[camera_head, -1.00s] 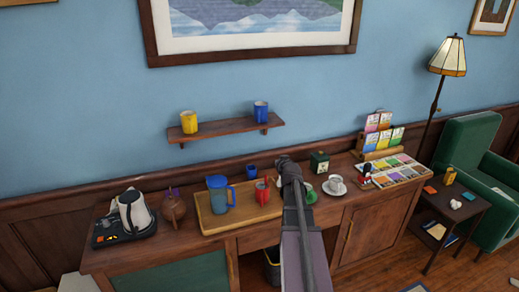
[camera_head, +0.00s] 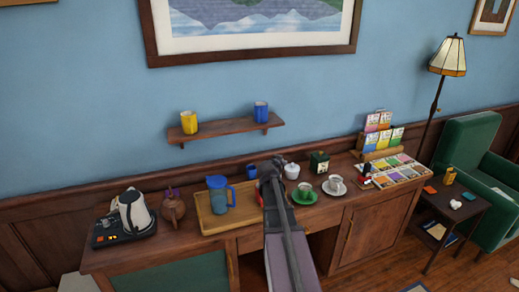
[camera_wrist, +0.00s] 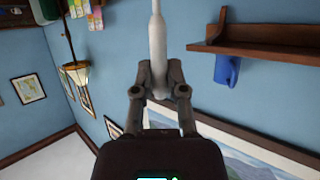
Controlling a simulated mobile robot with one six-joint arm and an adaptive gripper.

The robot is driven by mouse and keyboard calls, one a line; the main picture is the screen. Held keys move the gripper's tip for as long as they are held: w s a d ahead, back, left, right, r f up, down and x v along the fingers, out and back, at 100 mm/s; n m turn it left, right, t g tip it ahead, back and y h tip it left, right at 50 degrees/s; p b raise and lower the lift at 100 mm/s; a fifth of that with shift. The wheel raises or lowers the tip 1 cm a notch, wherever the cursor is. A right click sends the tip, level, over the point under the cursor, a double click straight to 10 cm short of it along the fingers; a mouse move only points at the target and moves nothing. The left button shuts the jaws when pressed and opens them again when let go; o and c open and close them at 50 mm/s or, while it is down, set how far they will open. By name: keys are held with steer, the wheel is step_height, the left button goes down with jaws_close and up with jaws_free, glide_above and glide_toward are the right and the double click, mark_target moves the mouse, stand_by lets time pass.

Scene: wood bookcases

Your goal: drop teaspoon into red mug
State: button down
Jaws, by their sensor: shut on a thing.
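My gripper (camera_wrist: 159,80) is shut on the teaspoon (camera_wrist: 157,38), a slim pale grey shape that runs up out of the top of the wrist view. In the head view my arm reaches over the sideboard, and its dark end covers the right part of the wooden tray. The red mug is almost wholly hidden behind my arm there; only a sliver of red (camera_head: 260,198) shows at its left edge. The teaspoon cannot be made out in the head view, so its height over the mug is unclear. The mug is not in the wrist view.
A blue pitcher (camera_head: 218,196) stands on the tray (camera_head: 206,221), with a small blue cup (camera_head: 251,172) behind. Right of my arm are a white lidded bowl (camera_head: 291,171), a green cup (camera_head: 304,191) and a white cup (camera_head: 335,183). A shelf (camera_head: 232,129) hangs above.

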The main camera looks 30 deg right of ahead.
steer(key=shift+d+m+g+h, duration=0.1)
steer(key=shift+m+g+h, duration=0.5)
steer(key=shift+m+g, duration=0.9)
steer(key=shift+d+m+g+h, duration=0.1)
steer(key=shift+m+g+h, duration=0.5)
steer(key=shift+m+g, duration=0.85)
steer(key=shift+g, duration=0.45)
steer(key=shift+m, duration=0.25)
